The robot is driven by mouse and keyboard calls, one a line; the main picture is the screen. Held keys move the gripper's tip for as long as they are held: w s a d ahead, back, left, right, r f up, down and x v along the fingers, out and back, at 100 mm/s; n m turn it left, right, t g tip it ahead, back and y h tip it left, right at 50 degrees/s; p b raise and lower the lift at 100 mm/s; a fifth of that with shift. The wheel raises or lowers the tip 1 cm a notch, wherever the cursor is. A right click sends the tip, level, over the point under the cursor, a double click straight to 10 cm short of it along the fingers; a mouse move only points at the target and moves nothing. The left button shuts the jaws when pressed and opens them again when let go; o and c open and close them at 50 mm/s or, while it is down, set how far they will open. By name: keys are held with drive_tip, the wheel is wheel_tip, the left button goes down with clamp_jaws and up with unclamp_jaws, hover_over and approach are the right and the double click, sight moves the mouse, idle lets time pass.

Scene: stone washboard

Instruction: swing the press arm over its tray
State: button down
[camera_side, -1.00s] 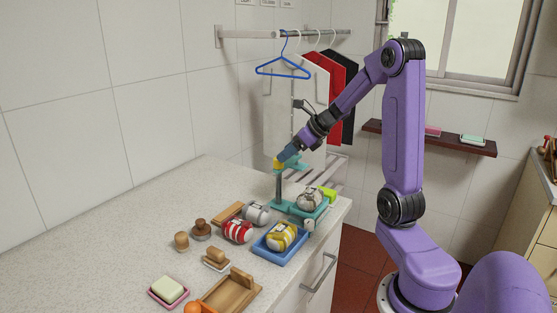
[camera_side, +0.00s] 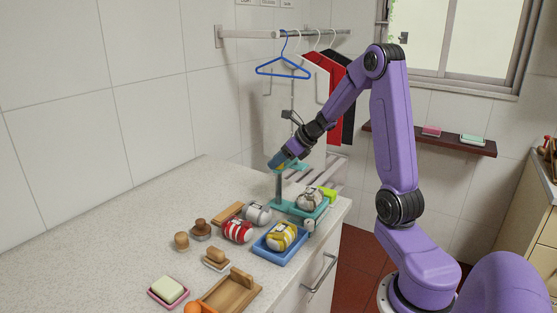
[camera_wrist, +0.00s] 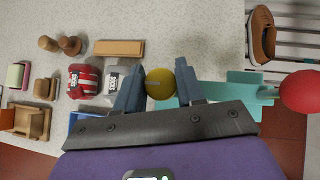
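The teal press has an upright post (camera_side: 279,188) on the counter and a teal press arm (camera_wrist: 222,92) at its top. In the wrist view the arm runs right to a red ball (camera_wrist: 301,91). Its yellow round knob (camera_wrist: 160,82) sits between the two fingers of my gripper (camera_wrist: 160,64). The fingers are apart, one on each side of the knob; a firm hold does not show. In the side view my gripper (camera_side: 280,161) is at the post top and hides most of the knob. The teal tray (camera_side: 322,211) lies right of the post, with a tied grey bundle (camera_side: 308,198) on it.
A blue tray (camera_side: 262,250) with a yellow bundle (camera_side: 281,236) stands in front. A red-striped roll (camera_side: 238,231), a grey roll (camera_side: 257,214) and wooden brushes (camera_side: 216,258) lie to the left. A blue hanger (camera_side: 284,68) hangs behind. The back left of the counter is clear.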

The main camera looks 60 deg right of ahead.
drive_tip(key=shift+m+h, duration=0.4)
drive_tip(key=shift+m, duration=0.1)
drive_tip(key=m+h, duration=0.3)
drive_tip(key=m, duration=0.1)
drive_tip(key=shift+a, duration=0.1)
drive_tip(key=shift+m+h, duration=0.6)
drive_tip(key=shift+m, duration=0.1)
drive_tip(key=shift+m+g+h, duration=0.7)
drive_tip(key=shift+m+h, duration=0.4)
drive_tip(key=shift+m, duration=0.5)
drive_tip(key=shift+r+m+g+h, duration=0.1)
drive_tip(key=shift+m+g+h, duration=0.9)
drive_tip(key=shift+m, duration=0.8)
drive_tip(key=shift+m+g+h, duration=0.3)
drive_tip(key=shift+m+g, duration=0.1)
drive_tip(key=shift+m, duration=0.2)
drive_tip(key=shift+d+m+g+h, duration=0.2)
drive_tip(key=shift+m+g+h, duration=0.3)
drive_tip(key=shift+m+g, duration=1)
drive_tip(key=shift+m, duration=0.4)
